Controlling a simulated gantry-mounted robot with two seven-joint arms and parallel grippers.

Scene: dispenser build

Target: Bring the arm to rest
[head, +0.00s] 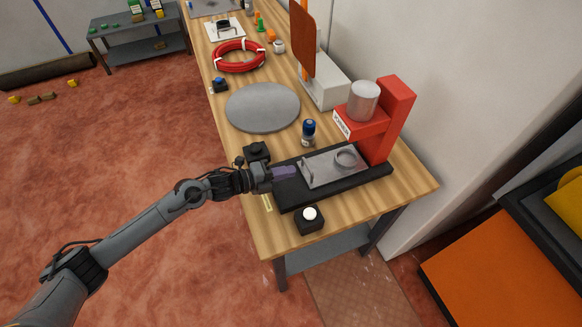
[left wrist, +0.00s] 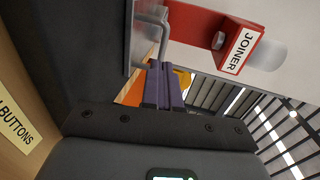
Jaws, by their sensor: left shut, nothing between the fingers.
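My left gripper (head: 284,173) reaches in from the left, over the near left end of the joiner's black base (head: 335,187). Its purple fingers are shut with nothing between them; they also show in the left wrist view (left wrist: 163,85). The fingertips are close to the wire handle (left wrist: 150,45) of the grey metal plate (head: 325,170); I cannot tell whether they touch it. A ring-shaped part (head: 346,158) sits on the plate. The red joiner (head: 392,120) stands behind with a silver cylinder (head: 363,100) at its top. My right gripper is not in view.
On the wooden table are a button box with a white top (head: 309,219), a black box (head: 257,152), a blue-capped bottle (head: 308,132), a grey disc (head: 262,108) and a red ring (head: 239,56). An orange-topped unit (head: 480,265) stands at right. The floor at left is mostly clear.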

